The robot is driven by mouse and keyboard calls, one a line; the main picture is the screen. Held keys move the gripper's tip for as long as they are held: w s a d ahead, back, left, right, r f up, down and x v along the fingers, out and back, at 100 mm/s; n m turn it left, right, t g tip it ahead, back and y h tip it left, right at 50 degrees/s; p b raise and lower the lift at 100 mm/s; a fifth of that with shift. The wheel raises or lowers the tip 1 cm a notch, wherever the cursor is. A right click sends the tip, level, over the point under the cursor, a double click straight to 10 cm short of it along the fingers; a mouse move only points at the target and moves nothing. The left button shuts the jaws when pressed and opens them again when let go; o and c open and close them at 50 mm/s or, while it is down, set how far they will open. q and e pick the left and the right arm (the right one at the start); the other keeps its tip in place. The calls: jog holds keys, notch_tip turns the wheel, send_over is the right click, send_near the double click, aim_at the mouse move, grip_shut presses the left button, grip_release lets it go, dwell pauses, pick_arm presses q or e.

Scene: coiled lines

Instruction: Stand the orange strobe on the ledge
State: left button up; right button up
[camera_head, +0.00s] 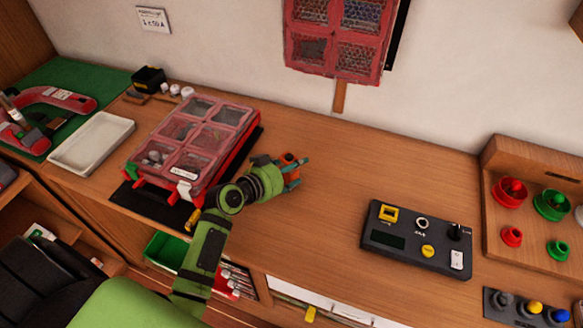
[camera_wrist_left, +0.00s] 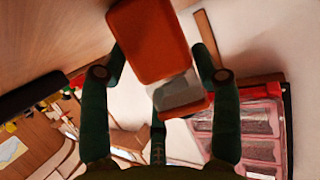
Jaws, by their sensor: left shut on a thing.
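My left gripper (camera_head: 291,172) reaches over the wooden worktop, to the right of the red compartment case. It is shut on the orange strobe (camera_head: 286,158), which is mostly hidden by the fingers in the head view. In the left wrist view the strobe (camera_wrist_left: 150,40) is an orange block with a grey band and a smaller orange part, between the two dark green fingers of my left gripper (camera_wrist_left: 160,75). I cannot tell which surface is the ledge. My right gripper is not in view.
The red case (camera_head: 190,145) with clear lids sits left of my left gripper. A black control box (camera_head: 418,238) lies on the right, before a wooden rack (camera_head: 535,200) with red and green parts. A white tray (camera_head: 91,143) is at the left. The worktop's middle is clear.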

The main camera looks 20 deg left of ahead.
pick_arm(q)
jog(key=o, duration=1.2)
